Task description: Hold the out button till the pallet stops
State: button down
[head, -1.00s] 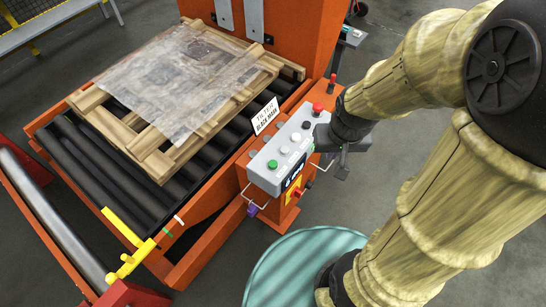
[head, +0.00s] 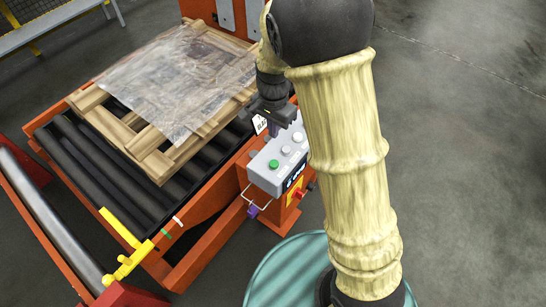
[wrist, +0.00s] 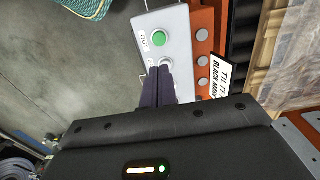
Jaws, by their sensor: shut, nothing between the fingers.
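The control box (head: 264,176) is grey, with a green button (head: 273,163) at its near end and white buttons (head: 286,150) beyond. In the wrist view the green button (wrist: 159,39) has the label OUT beside it. My gripper (wrist: 166,70) is shut and empty. Its fingertips are over the white button (wrist: 165,61) beside the green one and partly cover it; I cannot tell whether they touch. In the head view my gripper (head: 274,128) is above the far end of the box, hiding part of it. The wooden pallet (head: 142,160) with clear film lies on the rollers.
Dark rollers (head: 90,160) run in an orange frame. A tilted sign (wrist: 220,76) stands beside the box, close to my gripper. A yellow bracket (head: 122,228) is at the frame's near corner. Grey floor is open at right.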

aim_at(274, 165)
jog(key=shift+f, duration=0.15)
notch_tip(274, 165, down, 14)
jog(key=shift+r+p, duration=0.1)
jog(key=shift+p, duration=0.25)
dwell(0.3)
jog(key=shift+f+b, duration=0.45)
jog(key=shift+f, duration=0.35)
jog(key=shift+s+d+f, duration=0.1)
jog(key=shift+s+f, duration=0.2)
jog(key=shift+f, duration=0.1)
jog(key=shift+s, duration=0.1)
dwell(1.5)
dwell(1.8)
jog(key=shift+r+p, duration=0.35)
jog(key=shift+r, duration=0.15)
notch_tip(274, 165, up, 14)
jog(key=p, duration=0.2)
jog(key=shift+w+f, duration=0.15)
jog(key=shift+w, duration=0.25)
